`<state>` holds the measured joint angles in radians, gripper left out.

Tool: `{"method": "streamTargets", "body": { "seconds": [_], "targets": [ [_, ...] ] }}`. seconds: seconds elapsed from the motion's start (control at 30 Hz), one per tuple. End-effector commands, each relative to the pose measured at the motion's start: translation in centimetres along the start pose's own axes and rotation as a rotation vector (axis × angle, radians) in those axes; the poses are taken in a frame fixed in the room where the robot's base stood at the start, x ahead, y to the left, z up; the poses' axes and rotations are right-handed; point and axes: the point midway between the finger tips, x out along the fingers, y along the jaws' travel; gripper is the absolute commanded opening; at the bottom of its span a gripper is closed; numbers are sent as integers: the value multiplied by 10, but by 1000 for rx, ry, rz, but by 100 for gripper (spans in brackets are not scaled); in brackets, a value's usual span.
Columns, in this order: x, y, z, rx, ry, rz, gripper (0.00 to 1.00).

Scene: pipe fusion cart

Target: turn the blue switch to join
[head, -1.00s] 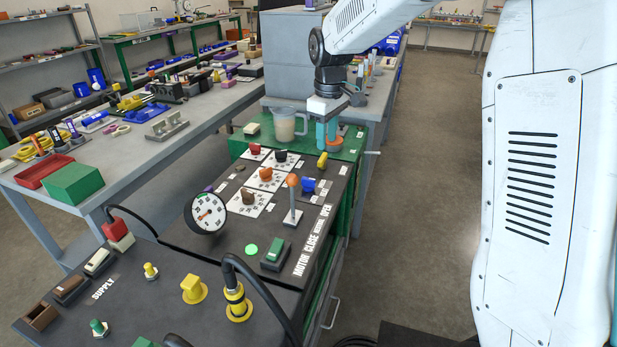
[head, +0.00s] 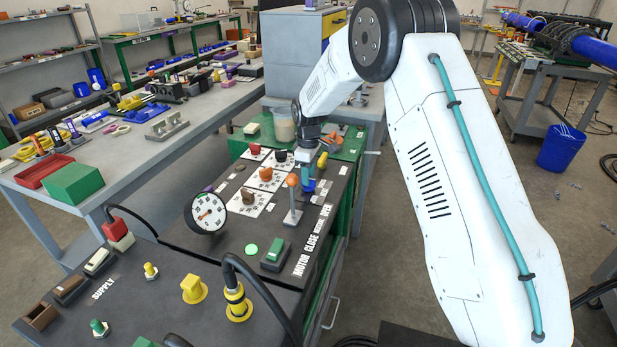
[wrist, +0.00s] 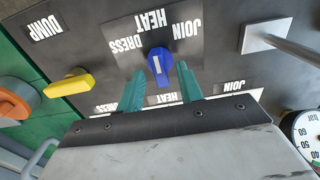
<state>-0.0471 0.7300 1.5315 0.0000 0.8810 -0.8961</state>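The blue switch (wrist: 160,62) sits on the dark panel in the wrist view, with a white line on its face. White labels DRESS, HEAT and JOIN are printed around it. The line runs roughly up and down in the picture; I cannot tell which label it points to. My gripper (wrist: 160,86) is open, with its teal fingers on either side of the switch and a gap between them. Whether a finger touches it is unclear. In the head view, the blue switch (head: 309,186) is partly hidden by my gripper.
A yellow switch (wrist: 68,85) by the label DUMP and an orange knob (wrist: 15,100) are left in the wrist view. An orange-topped lever (head: 292,200) stands close to my gripper. A gauge (head: 206,213) and a green-topped switch (head: 275,255) are nearer on the cart.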

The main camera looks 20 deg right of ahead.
Motion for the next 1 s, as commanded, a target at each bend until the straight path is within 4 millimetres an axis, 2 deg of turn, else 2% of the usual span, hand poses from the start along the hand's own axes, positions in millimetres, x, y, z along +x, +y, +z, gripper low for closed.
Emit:
{"method": "streamTargets", "body": {
  "seconds": [0.13,0.4,0.43,0.5,0.57,1.0],
  "targets": [
    [12,0,0,0,0,0,36],
    [14,0,0,1,0,1,36],
    [14,0,0,1,0,1,34],
    [14,0,0,1,0,1,14],
    [14,0,0,1,0,1,0],
    [13,0,0,61,0,0,0]
  ]
}}
